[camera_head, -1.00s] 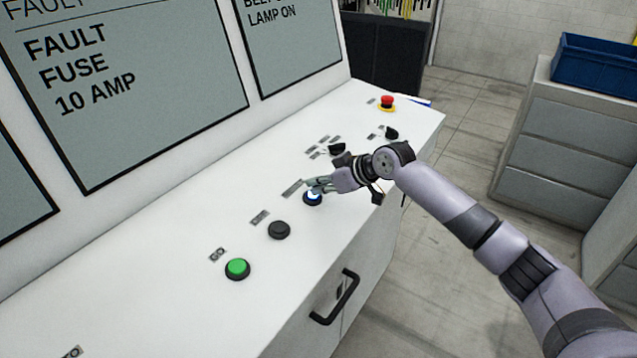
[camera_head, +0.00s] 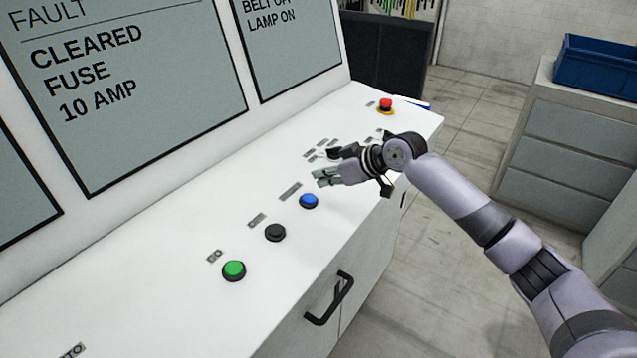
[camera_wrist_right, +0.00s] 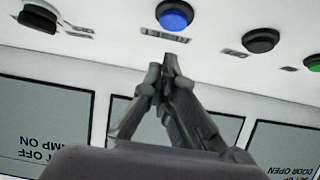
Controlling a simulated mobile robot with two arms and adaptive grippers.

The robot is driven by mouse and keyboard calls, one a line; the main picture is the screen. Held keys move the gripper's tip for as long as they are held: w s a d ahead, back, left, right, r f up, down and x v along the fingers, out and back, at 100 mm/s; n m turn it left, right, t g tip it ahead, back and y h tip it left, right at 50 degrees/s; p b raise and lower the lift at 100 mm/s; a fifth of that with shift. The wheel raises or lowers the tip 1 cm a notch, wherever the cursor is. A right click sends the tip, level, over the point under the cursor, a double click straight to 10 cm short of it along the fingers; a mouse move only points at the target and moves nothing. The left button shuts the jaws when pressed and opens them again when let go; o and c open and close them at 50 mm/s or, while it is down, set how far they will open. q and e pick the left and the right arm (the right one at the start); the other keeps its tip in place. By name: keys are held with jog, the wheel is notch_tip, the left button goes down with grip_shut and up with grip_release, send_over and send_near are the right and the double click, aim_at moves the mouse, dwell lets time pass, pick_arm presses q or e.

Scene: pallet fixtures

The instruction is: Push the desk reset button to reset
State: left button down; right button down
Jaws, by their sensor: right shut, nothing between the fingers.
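The blue reset button (camera_head: 309,201) sits on the white desk top (camera_head: 190,240), between a black button and my right gripper. It is unlit. In the right wrist view the blue button (camera_wrist_right: 174,15) shows just beyond the fingertips, with a label beside it. My right gripper (camera_head: 318,178) is shut and empty, above the desk and apart from the button, to its upper right in the head view. The fingers (camera_wrist_right: 167,62) meet at the tips in the wrist view. The screen (camera_head: 110,80) reads "CLEARED FUSE 10 AMP". My left gripper is out of view.
A black button (camera_head: 275,233) and a green button (camera_head: 234,271) stand in line on the desk. A red emergency button (camera_head: 386,106) is at the far end. Black knobs sit near my wrist. A black handle (camera_head: 330,298) sticks out from the desk front.

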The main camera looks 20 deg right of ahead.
jog(key=b+v, duration=0.2)
jog(key=v, duration=0.5)
jog(key=shift+r, duration=0.15)
jog(key=shift+w+a, duration=0.15)
jog(key=shift+a, duration=0.05)
